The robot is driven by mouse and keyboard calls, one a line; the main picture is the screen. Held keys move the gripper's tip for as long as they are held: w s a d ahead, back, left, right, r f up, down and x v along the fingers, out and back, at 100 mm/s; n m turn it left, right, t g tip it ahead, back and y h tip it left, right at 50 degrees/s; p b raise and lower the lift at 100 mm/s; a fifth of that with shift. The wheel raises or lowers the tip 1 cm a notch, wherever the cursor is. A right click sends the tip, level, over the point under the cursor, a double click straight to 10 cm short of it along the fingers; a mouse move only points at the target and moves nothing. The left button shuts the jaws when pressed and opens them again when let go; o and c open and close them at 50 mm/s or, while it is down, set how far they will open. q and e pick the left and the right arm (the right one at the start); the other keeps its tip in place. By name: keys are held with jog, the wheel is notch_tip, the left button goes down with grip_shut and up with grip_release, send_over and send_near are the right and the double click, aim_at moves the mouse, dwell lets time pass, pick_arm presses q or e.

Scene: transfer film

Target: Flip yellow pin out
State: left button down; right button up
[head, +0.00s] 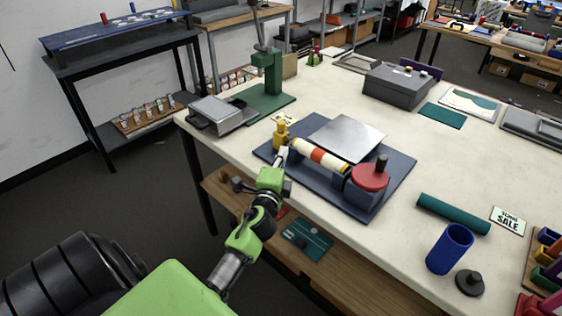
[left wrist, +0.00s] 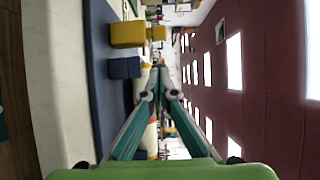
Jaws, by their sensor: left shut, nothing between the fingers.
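The yellow pin (head: 281,133) stands at the left end of a dark blue base plate (head: 400,185), beside the end of a striped roller (head: 322,155). In the left wrist view the yellow pin (left wrist: 127,34) shows large at the upper left, with a blue block (left wrist: 124,68) below it. My left gripper (head: 283,153) is just in front of the pin, at the near edge of the plate. Its fingers (left wrist: 160,78) come together at the tips with nothing between them. I cannot tell whether they touch the pin. My right gripper is not in view.
A red crank disc (head: 369,177) with a black knob sits at the roller's right end. A metal plate (head: 347,135) lies behind the roller. A green press stand (head: 268,95) is behind left.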

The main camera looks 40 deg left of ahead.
pick_arm(q)
jog(key=v, duration=0.2)
jog(key=shift+s+d, duration=0.2)
jog(key=shift+d, duration=0.1)
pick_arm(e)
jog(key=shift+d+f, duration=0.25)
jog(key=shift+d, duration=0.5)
pick_arm(q)
jog(key=shift+r, duration=0.1)
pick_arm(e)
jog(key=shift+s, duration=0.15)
